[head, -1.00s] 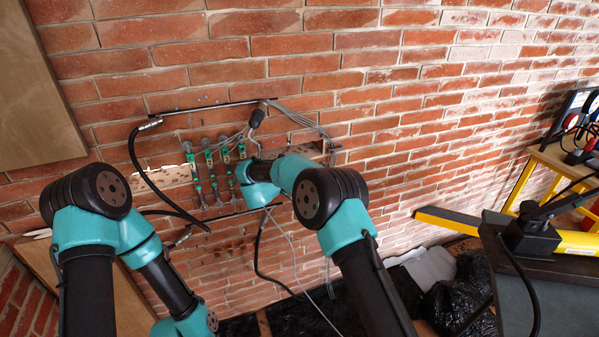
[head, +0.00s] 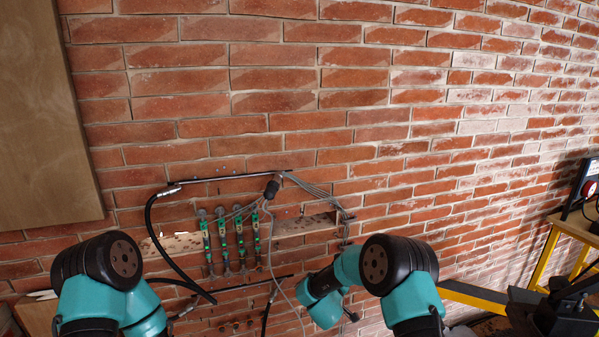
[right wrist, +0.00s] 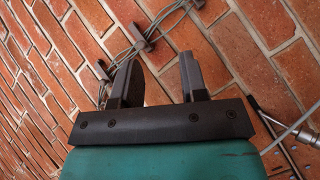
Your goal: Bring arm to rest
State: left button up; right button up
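My right gripper (right wrist: 158,75) is open in the right wrist view, its two dark fingers apart with nothing between them. Brick wall and grey cables show behind it. In the head view my right arm (head: 400,275) is bent at the lower middle, its wrist end right of and below the green fittings; the fingers there cannot be made out clearly. My left arm (head: 105,280) is at the lower left, and its gripper is out of view.
Several green fittings (head: 224,243) sit on the brick wall (head: 300,100) below a black rail (head: 232,179). A black hose (head: 163,242) and grey cables (head: 322,191) hang there. A wooden panel (head: 45,120) is at left, a yellow bar (head: 472,296) at lower right.

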jog(key=s+d+f+m+g+y, duration=0.2)
jog(key=s+d+f+g+y, duration=0.1)
jog(key=s+f, duration=0.5)
jog(key=s+d+f+m+g+y, duration=0.25)
jog(key=s+f, duration=0.35)
jog(key=s, duration=0.3)
jog(key=s+d+f+m+g+y, duration=0.1)
jog(key=s+g, duration=0.3)
jog(key=s, duration=0.8)
jog(key=s+d+f+m+g+y, duration=0.1)
jog(key=s+m+g+y, duration=0.2)
jog(key=s, duration=1)
jog(key=shift+s+d+f+m+g, duration=0.2)
jog(key=shift+d+m+g, duration=0.15)
jog(key=shift+m+g, duration=0.15)
